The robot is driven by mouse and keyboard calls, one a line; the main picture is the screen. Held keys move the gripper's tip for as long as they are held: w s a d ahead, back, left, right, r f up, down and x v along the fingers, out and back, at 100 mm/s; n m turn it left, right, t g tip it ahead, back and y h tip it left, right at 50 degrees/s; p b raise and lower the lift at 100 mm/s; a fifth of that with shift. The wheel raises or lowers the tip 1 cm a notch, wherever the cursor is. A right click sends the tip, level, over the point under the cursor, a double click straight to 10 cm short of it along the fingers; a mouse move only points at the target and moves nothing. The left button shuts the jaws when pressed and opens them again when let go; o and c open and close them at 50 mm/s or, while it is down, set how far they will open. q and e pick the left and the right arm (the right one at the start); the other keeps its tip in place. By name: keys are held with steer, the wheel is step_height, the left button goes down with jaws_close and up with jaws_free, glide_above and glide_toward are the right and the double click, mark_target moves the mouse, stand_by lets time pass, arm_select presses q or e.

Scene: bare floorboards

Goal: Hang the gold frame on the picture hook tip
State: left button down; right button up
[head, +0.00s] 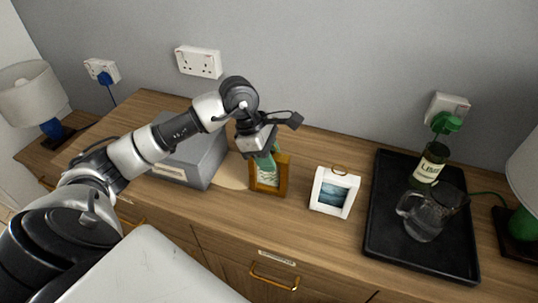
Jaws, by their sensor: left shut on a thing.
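The gold frame (283,176) is upright on or just above the wooden sideboard, near its middle. My left gripper (268,160) reaches down to it from above and is shut on it, its greenish fingers at the frame's upper left. The gripper hides part of the frame, and I cannot tell whether its base touches the wood. No picture hook is clearly visible on the grey wall. My right gripper is not in view.
A white frame (334,192) with a ring on top stands to the right. A black tray (381,235) holds a bottle (430,165) and a glass jug (424,220). A grey box (205,165) stands left. Lamps (32,92) flank the sideboard (240,224).

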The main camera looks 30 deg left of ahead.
arm_select(q)
steer(key=shift+f+b, duration=0.2)
steer(key=shift+b, duration=0.1)
steer(key=c, duration=0.8)
jaws_free()
steer(key=shift+r+p, duration=0.2)
steer(key=shift+p, duration=0.3)
steer(key=v, duration=0.3)
steer(key=b+v, duration=0.1)
steer(key=v, duration=0.5)
steer(key=shift+a+b, duration=0.3)
steer(key=shift+a, duration=0.15)
steer(key=shift+a+r, duration=0.2)
steer(key=shift+r, duration=0.35)
